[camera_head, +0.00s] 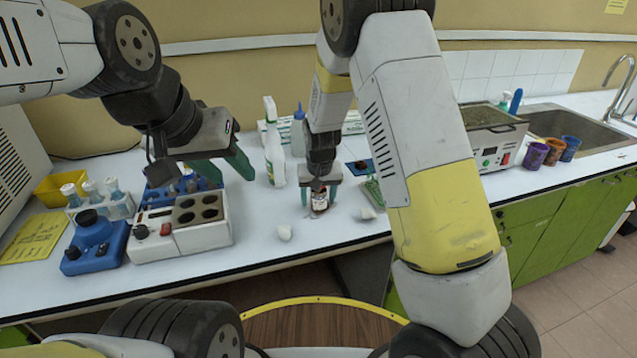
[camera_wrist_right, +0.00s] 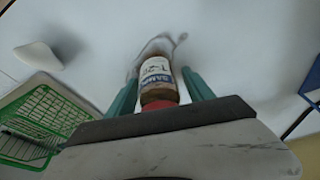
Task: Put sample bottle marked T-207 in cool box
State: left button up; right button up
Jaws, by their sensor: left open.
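A small brown sample bottle (camera_head: 319,201) with a white label and red cap stands on the white bench. In the right wrist view the bottle (camera_wrist_right: 157,78) shows a label with "SAMP" and a partly readable "T-20"; the last digit is unclear. My right gripper (camera_head: 319,197) points down over it, with one green finger on each side. Narrow gaps show between fingers and bottle, so it looks open around the bottle. My left gripper (camera_head: 224,168) is open and empty above the white block heater. I cannot make out a cool box.
A white block heater (camera_head: 184,238) and blue device (camera_head: 93,243) stand at left, near a bottle rack (camera_head: 104,206) and yellow bin (camera_head: 60,187). A spray bottle (camera_head: 273,150) stands behind. A green wire basket (camera_wrist_right: 42,125) and white lump (camera_wrist_right: 39,56) lie near the right gripper.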

grip_shut()
jog(key=shift+r, duration=0.1)
